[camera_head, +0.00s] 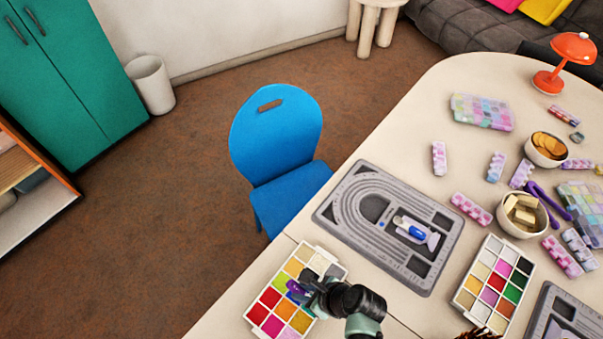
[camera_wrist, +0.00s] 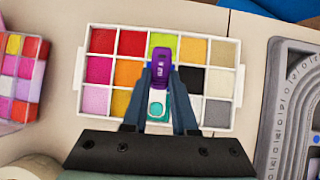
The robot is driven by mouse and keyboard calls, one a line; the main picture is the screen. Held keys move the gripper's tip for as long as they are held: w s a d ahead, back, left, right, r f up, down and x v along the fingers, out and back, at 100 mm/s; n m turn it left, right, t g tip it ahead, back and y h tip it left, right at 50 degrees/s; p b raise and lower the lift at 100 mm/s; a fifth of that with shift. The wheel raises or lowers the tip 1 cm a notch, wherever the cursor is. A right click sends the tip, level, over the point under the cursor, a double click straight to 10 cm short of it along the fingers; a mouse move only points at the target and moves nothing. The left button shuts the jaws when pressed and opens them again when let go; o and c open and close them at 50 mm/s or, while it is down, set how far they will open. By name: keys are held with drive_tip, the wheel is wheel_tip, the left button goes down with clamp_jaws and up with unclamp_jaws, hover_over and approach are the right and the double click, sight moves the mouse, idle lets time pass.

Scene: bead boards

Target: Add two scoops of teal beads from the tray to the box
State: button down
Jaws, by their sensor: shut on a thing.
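The near bead tray (camera_head: 249,317) is white with a grid of coloured beads, and it also fills the middle of the wrist view (camera_wrist: 239,82). My gripper (camera_wrist: 160,76) is over this tray, its fingers shut on a purple scoop (camera_wrist: 162,60). In the head view the purple scoop (camera_head: 295,289) shows beside my gripper. Teal beads (camera_wrist: 152,118) show between my fingers in the middle of the tray's bottom row, partly covered by a pale piece with an opening. I cannot tell which container is the task's box.
A grey bead board (camera_head: 335,208) lies right of the tray, holding a small clear item with blue (camera_head: 416,231). A second bead tray (camera_head: 460,303), bowls (camera_head: 509,222) and small pink boxes (camera_head: 472,209) stand farther right. A blue chair (camera_head: 275,135) is at the table's edge.

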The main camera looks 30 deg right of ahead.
sight(293, 285)
drive_tip(key=shift+w+a+r+p, duration=0.15)
drive_tip(key=shift+r+p, duration=0.35)
drive_tip(key=shift+r, duration=0.45)
drive_tip(key=shift+w+r+p, duration=0.15)
drive_tip(key=shift+w+p, duration=0.05)
drive_tip(key=shift+p, duration=0.1)
drive_tip(key=g, duration=0.1)
drive_tip(key=w+g+h, duration=0.1)
drive_tip(key=g, duration=0.1)
drive_tip(key=shift+w+a+p, duration=0.2)
drive_tip(key=shift+a+p, duration=0.05)
drive_tip(key=shift+p, duration=0.05)
drive_tip(key=shift+w+a+r+g+h+p, duration=0.15)
drive_tip(key=shift+r+g+h+p, duration=0.2)
drive_tip(key=shift+g, duration=0.25)
drive_tip(key=shift+w+r+g+h+p, duration=0.15)
drive_tip(key=shift+r+g+h+p, duration=0.1)
drive_tip(key=shift+r+g+p, duration=0.25)
drive_tip(key=shift+f, duration=0.15)
